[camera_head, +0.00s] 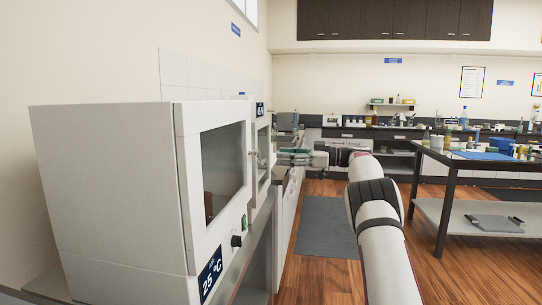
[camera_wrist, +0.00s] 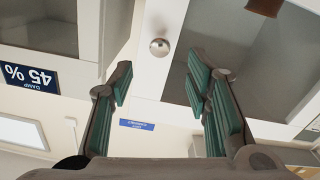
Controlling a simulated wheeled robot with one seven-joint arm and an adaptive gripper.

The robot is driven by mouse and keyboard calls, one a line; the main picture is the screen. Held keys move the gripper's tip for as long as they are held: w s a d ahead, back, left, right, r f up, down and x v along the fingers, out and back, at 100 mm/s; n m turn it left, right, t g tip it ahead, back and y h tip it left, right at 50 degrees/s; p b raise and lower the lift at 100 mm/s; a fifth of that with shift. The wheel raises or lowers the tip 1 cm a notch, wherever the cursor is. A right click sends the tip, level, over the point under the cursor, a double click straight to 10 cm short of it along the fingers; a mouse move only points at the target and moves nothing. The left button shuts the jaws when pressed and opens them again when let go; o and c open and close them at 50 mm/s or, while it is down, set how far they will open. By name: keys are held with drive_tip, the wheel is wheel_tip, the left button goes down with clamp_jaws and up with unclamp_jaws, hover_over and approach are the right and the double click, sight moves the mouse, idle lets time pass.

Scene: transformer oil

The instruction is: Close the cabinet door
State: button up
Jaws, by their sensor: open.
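In the head view a white cabinet (camera_head: 110,190) with a "25 °C" label stands at the near left, its windowed door (camera_head: 222,172) facing right. Behind it is a second white cabinet door (camera_head: 262,150) with a window. My gripper (camera_head: 292,156) is out beside that farther door, small in this view. In the wrist view, which is upside down, a round metal knob (camera_wrist: 159,47) on a white door frame (camera_wrist: 158,75) lies beyond and between my open fingers (camera_wrist: 160,95). Nothing is between the fingers. I cannot tell how far this door stands open.
A cabinet front with a "45 %" label (camera_wrist: 30,76) is at the left of the wrist view. A black-framed table (camera_head: 447,165) stands at the right. The wooden floor (camera_head: 465,265) in front of it is clear, with a grey mat (camera_head: 327,228).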

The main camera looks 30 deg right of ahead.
drive_tip(key=shift+v, duration=1.35)
